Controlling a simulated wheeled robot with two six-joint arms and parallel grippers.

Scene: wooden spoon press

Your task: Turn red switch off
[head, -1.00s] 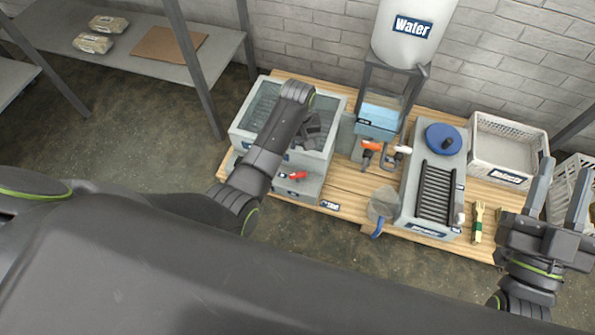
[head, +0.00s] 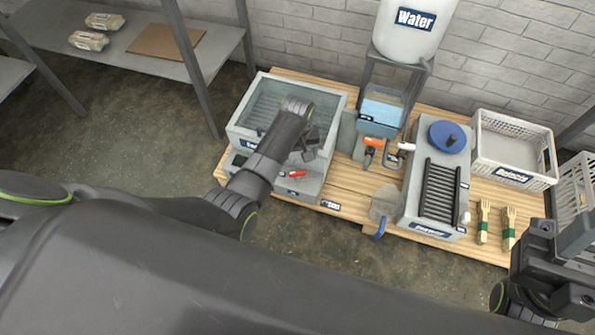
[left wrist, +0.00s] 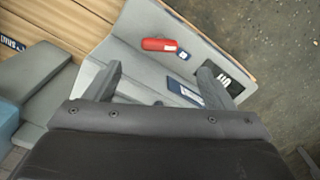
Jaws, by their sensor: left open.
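The red switch (head: 298,174) is on the front of a grey press machine (head: 312,188) at the left of the wooden table. It also shows in the left wrist view as a red lever (left wrist: 159,45) on a grey panel, with a small blue-and-white label beside it. My left gripper (head: 313,142) is over the machine, behind the switch. In the left wrist view its two fingers (left wrist: 160,74) are spread apart with nothing between them, and the lever lies just beyond them, apparently untouched. My right gripper (head: 568,248) is at the right edge, partly cut off.
A water tank (head: 412,35) on a stand is behind the table's middle. A grey unit with a black rack (head: 441,190) and a blue lid (head: 447,137) stands right of it.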

